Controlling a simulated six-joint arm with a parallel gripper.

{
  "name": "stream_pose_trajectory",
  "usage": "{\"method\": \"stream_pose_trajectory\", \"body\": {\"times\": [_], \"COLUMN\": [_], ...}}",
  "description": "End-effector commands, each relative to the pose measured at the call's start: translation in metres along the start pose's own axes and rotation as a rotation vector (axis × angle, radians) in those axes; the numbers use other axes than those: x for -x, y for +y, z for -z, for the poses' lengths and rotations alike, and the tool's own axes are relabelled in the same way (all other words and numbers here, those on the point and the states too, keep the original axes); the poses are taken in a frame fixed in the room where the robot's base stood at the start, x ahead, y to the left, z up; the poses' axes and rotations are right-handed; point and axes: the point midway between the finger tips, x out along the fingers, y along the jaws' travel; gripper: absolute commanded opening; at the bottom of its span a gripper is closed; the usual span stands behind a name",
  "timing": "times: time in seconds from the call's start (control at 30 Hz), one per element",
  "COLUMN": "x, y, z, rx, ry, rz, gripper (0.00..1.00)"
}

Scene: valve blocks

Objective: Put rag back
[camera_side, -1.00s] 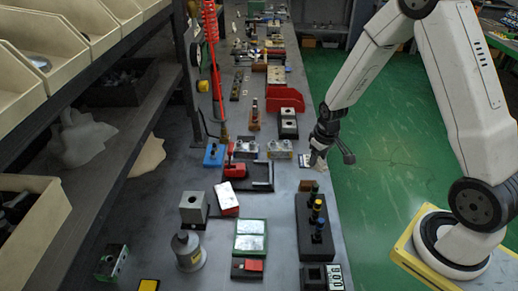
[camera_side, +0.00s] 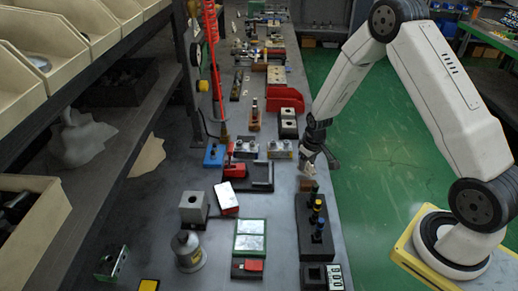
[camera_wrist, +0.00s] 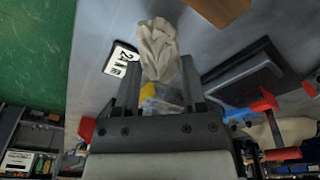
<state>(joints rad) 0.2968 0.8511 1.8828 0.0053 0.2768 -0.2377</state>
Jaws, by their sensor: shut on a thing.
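A pale, crumpled rag (camera_wrist: 158,48) is between the two fingers of my gripper (camera_wrist: 158,68) in the wrist view. The fingers are shut on it, and part of it sticks out past the tips. In the side view my gripper (camera_side: 310,162) is over the right edge of the grey bench (camera_side: 285,215), just behind a small brown block (camera_side: 306,184). The rag is too small to make out clearly there. Whether it touches the bench cannot be told.
A black tray with a red part (camera_side: 247,177) lies to the left. A numbered white plate (camera_wrist: 121,60) is beside the rag. Green floor (camera_side: 375,160) is to the right.

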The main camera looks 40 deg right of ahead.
Motion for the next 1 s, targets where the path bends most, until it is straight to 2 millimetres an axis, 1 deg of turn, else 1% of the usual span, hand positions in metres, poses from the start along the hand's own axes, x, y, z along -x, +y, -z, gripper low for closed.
{"method": "stream_pose_trajectory", "body": {"times": [0.1, 0.23, 0.73, 0.77, 0.8, 0.83, 0.87, 1.0], "x": [-0.014, -0.023, -0.029, -0.029, -0.029, -0.029, -0.029, -0.028], "y": [-0.001, -0.001, -0.001, -0.001, -0.001, -0.001, -0.001, -0.001], "z": [-0.003, -0.004, -0.005, -0.005, -0.005, -0.005, -0.005, -0.005], "rx": [0.0, 0.0, 0.0, 0.0, 0.0, 0.0, 0.0, 0.0], "ry": [-0.005, -0.003, -0.002, -0.002, -0.002, -0.002, -0.002, -0.002], "rz": [0.001, 0.0, 0.0, 0.0, 0.0, 0.0, 0.0, 0.0], "gripper": [0.06, 0.06, 0.06, 0.62, 0.75, 0.85, 0.89, 0.89]}}
